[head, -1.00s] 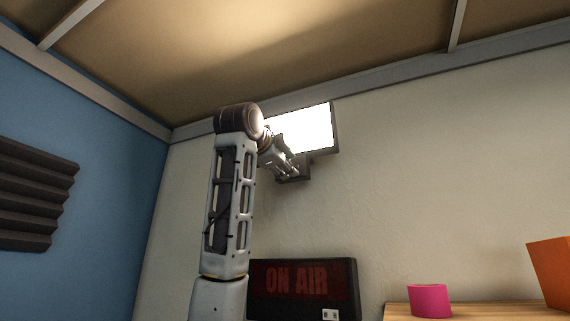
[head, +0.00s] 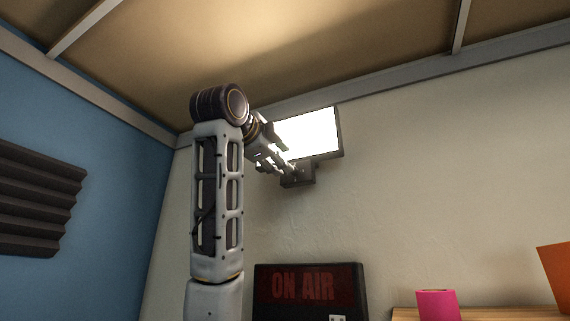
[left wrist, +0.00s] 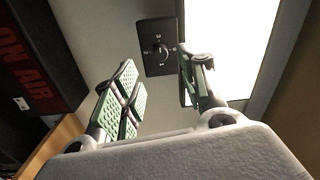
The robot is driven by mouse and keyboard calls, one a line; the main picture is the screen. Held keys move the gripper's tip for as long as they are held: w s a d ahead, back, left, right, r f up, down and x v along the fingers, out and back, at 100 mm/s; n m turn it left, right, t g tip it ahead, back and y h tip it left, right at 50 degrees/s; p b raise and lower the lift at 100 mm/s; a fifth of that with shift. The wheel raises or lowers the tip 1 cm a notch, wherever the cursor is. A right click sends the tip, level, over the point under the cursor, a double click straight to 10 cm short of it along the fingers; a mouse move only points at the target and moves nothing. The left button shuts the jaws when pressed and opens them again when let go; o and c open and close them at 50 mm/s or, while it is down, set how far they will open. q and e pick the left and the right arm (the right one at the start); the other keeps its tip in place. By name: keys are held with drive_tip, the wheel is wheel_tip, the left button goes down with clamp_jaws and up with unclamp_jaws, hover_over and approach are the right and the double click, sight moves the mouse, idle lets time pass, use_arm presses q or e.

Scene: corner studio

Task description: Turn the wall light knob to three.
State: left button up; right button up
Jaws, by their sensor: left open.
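The lit wall light (head: 312,134) is a bright white panel in a dark frame, high on the pale wall. A small dark control box (head: 299,176) sits under its lower edge. In the left wrist view the box (left wrist: 157,32) shows a round knob (left wrist: 160,50) with small marks around it, too small to read. My left gripper (head: 290,171) is at the box in the head view, partly hidden by its own arm. In the left wrist view the green-padded fingers of my left gripper (left wrist: 160,85) are apart and empty, with the knob beyond the gap. My right gripper is out of view.
A dark ON AIR sign (head: 308,291) is on the wall below. A pink roll (head: 438,304) and an orange object (head: 556,270) are at the lower right, by a wooden shelf (head: 405,313). Dark foam panels (head: 38,200) hang on the blue wall. The wall right of the light is clear.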

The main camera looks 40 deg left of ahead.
use_arm(q)
drive_tip(key=shift+v, duration=2.4)
drive_tip(key=shift+f, duration=0.15)
